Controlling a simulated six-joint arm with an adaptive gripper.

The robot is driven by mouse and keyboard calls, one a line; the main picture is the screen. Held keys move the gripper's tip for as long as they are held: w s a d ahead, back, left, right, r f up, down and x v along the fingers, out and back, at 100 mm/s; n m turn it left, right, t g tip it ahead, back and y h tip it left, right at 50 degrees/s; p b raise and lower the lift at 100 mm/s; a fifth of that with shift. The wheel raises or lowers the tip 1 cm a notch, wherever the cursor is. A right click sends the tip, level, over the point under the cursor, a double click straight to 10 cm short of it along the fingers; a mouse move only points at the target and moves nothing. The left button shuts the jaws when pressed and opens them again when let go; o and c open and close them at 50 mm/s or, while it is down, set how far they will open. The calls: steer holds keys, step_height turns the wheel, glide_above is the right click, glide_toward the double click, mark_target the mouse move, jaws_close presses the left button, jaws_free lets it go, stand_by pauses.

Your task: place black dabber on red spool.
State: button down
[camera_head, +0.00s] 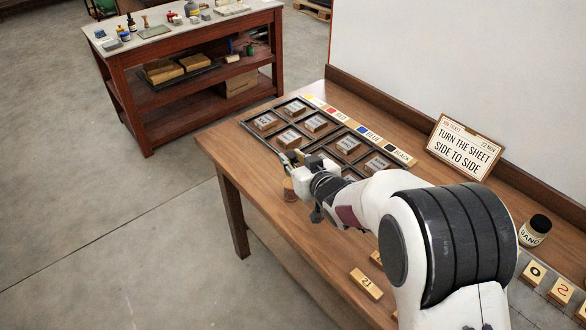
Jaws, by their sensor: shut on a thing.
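My gripper (290,162) is low over the left part of the wooden workbench, by the front edge of the dark divided tray. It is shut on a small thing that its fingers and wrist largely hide. I cannot make out whether this is the black dabber. A small reddish-brown round piece (289,190) shows just below the fingers, near the bench's front edge. I cannot tell whether it is the red spool, or whether the gripper touches it. No other black dabber or red spool can be made out clearly on this bench.
The divided tray (262,138) holds several labelled wooden blocks. A colour-name strip (357,128) lies behind it. A sign (459,146), a dark-capped jar (534,231) and number blocks (366,284) are to the right. A second table (100,45) with small items stands at back left.

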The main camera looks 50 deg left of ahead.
steer(key=shift+f, duration=1.8)
steer(key=shift+f, duration=0.15)
steer(key=c, duration=1.8)
jaws_free()
steer(key=shift+v, duration=6.05)
